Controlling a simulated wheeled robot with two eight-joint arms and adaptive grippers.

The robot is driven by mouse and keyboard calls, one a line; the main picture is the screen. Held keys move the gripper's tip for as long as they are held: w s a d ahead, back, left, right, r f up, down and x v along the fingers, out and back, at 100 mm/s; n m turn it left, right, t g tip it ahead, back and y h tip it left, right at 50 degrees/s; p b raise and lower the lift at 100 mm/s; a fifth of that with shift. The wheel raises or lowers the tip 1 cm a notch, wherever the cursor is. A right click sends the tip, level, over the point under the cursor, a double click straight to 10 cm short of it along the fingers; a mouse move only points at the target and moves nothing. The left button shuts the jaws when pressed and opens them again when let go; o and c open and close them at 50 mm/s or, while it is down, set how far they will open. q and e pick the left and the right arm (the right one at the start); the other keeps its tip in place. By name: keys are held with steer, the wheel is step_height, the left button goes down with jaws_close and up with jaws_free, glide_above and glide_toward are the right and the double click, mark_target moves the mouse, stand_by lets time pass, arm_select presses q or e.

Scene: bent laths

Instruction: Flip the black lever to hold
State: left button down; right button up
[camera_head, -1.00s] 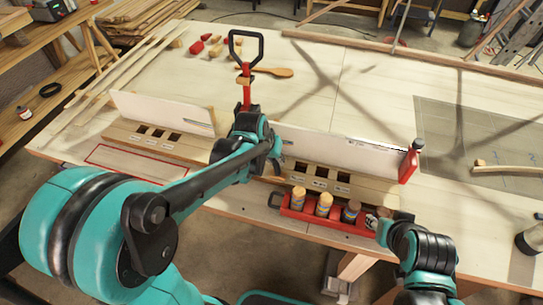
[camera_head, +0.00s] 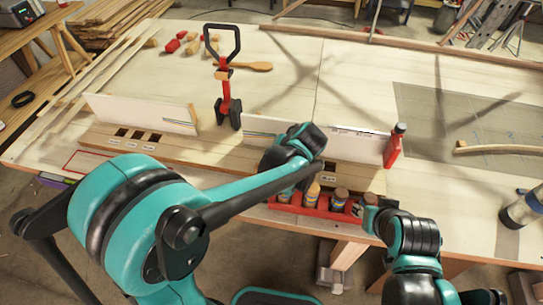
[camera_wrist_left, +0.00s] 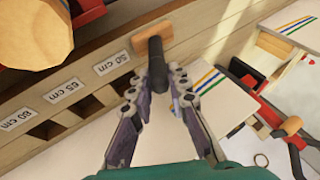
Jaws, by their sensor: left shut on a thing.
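A red clamp (camera_head: 224,92) with a tall black looped lever (camera_head: 222,42) stands upright at the gap between the two white boards. The clamp also shows at the right edge of the left wrist view (camera_wrist_left: 268,112). My left gripper (camera_head: 312,140) is right of the clamp, over the right slotted board; its fingertips are hidden in the head view. In the left wrist view its fingers (camera_wrist_left: 160,105) are around a black shaft with a wooden crosspiece (camera_wrist_left: 153,40). My right gripper (camera_head: 370,205) is by the red tray; its fingers are not clear.
The table's right side has free room.

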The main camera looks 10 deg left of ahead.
stand_by(0.4)
arm_select(q)
steer(key=c, duration=1.4)
jaws_free()
steer(key=shift+c, duration=0.2)
steer(key=v, duration=1.2)
steer(key=shift+s+a, duration=0.1)
steer(key=s+a+f+n+t+h, duration=0.1)
steer(key=s+a+f+h, duration=0.3)
steer(key=s+a, duration=0.8)
steer(key=shift+a+f+t+h, duration=0.25)
steer(key=shift+a+t+h, duration=0.15)
steer(key=shift+a+t, duration=0.3)
